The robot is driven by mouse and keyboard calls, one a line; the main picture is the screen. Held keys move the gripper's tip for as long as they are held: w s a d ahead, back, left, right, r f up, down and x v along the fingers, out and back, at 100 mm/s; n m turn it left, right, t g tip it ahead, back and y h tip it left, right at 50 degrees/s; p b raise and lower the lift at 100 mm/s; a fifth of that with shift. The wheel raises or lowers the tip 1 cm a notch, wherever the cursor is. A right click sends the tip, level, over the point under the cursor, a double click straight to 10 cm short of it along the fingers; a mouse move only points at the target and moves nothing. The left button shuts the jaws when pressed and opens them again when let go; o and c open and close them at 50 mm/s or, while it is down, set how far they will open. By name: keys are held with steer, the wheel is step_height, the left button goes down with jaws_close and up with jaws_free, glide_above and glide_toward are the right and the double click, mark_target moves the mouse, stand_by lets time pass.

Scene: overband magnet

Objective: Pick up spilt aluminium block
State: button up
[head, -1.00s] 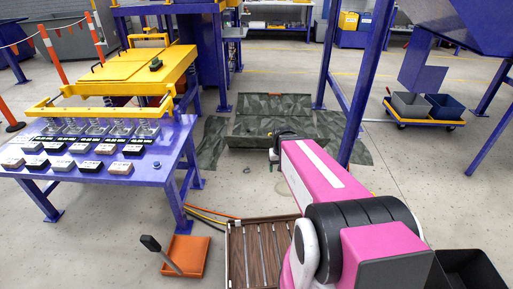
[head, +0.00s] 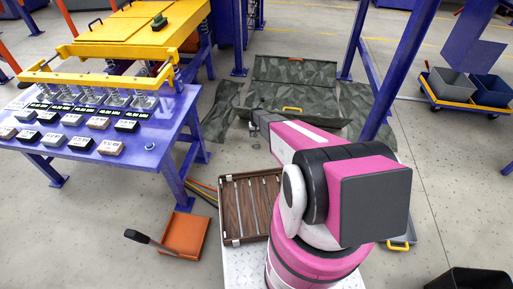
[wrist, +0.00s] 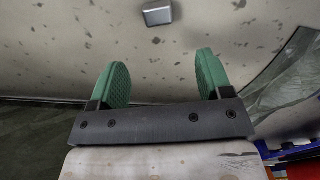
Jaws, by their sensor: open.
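My gripper (wrist: 162,72) is open and empty, with two green pads apart. The block is beyond the fingertips, roughly in line with the gap between them, and not touching. In the head view, my arm reaches away towards the camouflage cloth, and its far end (head: 251,119) is small. The fingers cannot be made out there.
A blue table (head: 150,150) with several labelled blocks stands left. A camouflage-patterned box (head: 295,97) and sheets lie ahead. A brown slatted tray (head: 232,232) and an orange dustpan (head: 186,233) are near me. A blue post (head: 402,70) stands right of my arm. Open floor lies between table and cloth.

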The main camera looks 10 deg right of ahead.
glide_above(257, 146)
steer(key=w, duration=0.2)
step_height(257, 146, down, 5)
steer(key=shift+r, duration=0.15)
steer(key=shift+s+f, duration=0.15)
steer(key=shift+f, duration=1.3)
steer(key=shift+s+f, duration=0.1)
steer(key=shift+f, duration=1.3)
steer(key=c, duration=1)
